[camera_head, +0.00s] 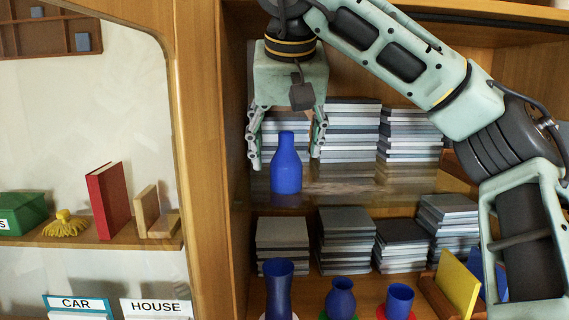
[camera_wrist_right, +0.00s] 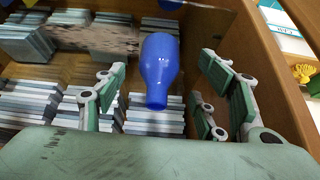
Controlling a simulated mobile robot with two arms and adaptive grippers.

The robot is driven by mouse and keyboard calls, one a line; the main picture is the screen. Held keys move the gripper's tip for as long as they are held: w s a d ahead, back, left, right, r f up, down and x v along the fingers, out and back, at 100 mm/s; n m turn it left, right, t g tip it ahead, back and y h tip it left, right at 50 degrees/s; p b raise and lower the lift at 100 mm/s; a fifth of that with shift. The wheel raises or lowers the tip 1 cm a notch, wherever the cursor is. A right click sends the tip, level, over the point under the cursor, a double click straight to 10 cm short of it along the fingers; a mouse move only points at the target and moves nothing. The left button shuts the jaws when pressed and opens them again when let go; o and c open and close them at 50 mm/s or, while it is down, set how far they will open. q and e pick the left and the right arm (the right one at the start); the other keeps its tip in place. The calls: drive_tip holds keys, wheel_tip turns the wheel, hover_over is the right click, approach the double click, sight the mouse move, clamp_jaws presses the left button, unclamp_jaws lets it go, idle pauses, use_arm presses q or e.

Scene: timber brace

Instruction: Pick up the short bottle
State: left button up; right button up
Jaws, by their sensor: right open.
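A blue bottle (camera_head: 286,172) with a narrow neck stands upright on the upper shelf of the wooden cabinet. My right gripper (camera_head: 287,160) is open above it, pointing down, with one finger on each side of the bottle in the head view. In the wrist view the bottle (camera_wrist_right: 160,68) shows between the open fingers (camera_wrist_right: 163,88), with gaps on both sides. Whether the fingers are level with it in depth is hard to tell. My left gripper is not in view.
Stacks of grey books (camera_head: 350,130) stand behind the bottle. On the lower shelf are a tall blue vase (camera_head: 279,290), a round blue vase (camera_head: 341,298), a blue cup (camera_head: 399,300) and a yellow panel (camera_head: 458,283). The cabinet's left wall (camera_head: 238,120) is close to the gripper.

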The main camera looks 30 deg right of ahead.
sight(288, 150)
drive_tip(key=shift+w+d+r, duration=0.1)
drive_tip(key=shift+d+r, duration=0.1)
drive_tip(key=shift+d, duration=0.05)
drive_tip(key=x, duration=0.5)
drive_tip(key=shift+w+d+f, duration=0.1)
drive_tip(key=shift+w, duration=0.1)
drive_tip(key=shift+s, duration=0.3)
drive_tip(key=shift+c, duration=0.5)
drive_tip(key=shift+w, duration=0.15)
drive_tip(key=c, duration=1.2)
drive_tip(key=shift+c, duration=0.2)
